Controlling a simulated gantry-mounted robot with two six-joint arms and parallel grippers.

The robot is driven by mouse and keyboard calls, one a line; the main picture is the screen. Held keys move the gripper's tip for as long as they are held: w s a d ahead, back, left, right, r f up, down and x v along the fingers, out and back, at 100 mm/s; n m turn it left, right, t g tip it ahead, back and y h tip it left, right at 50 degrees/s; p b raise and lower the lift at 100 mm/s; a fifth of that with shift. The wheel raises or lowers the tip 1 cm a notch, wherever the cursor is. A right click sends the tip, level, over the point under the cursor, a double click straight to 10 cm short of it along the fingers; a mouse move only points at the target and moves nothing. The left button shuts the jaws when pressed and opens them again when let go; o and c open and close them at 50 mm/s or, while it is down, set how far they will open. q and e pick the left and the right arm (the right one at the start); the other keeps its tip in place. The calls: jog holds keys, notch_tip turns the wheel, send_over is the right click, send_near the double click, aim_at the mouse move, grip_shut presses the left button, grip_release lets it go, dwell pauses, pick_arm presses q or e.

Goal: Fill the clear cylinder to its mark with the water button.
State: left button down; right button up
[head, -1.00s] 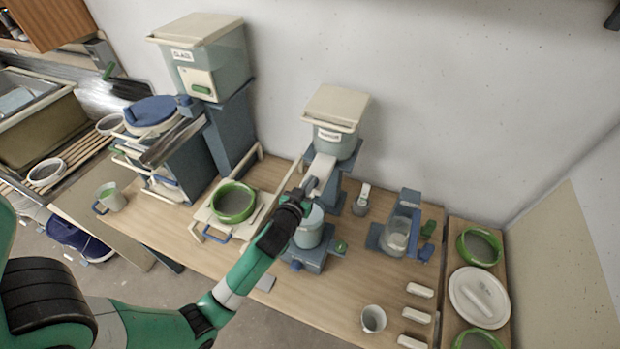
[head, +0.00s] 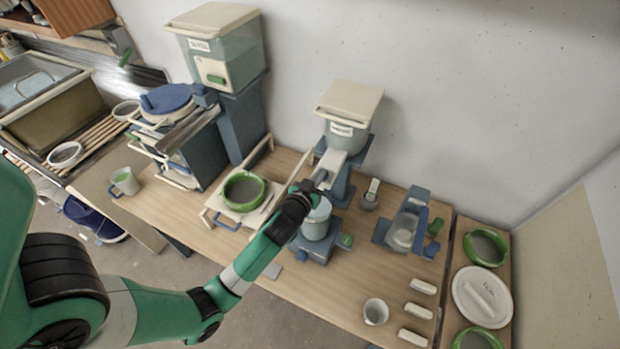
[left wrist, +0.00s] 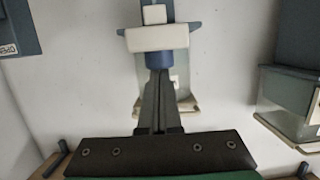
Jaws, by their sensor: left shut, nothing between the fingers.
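My left gripper (head: 318,184) is at the front of the middle dispenser (head: 346,122), just above a pale blue vessel (head: 315,224) on a blue stand. In the left wrist view its shut, empty fingers (left wrist: 158,82) point at a blue nub (left wrist: 158,60) under a white bar (left wrist: 157,37). I cannot tell whether they touch. A clear container (head: 404,232) sits in a blue stand to the right. The fill mark cannot be made out. My right gripper is not in view.
A larger dispenser (head: 214,45) stands at the left behind a green-rimmed bowl (head: 243,191). A small cup (head: 375,311) and several white blocks (head: 424,287) lie at the front right. A round white plate (head: 480,296) lies at the far right.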

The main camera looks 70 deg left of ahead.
pick_arm(q)
jog(key=s+d+r, duration=0.5)
jog(key=s+d, duration=0.1)
jog(key=shift+s+d+r, duration=0.2)
jog(key=shift+s+d, duration=0.05)
jog(key=shift+s, duration=0.15)
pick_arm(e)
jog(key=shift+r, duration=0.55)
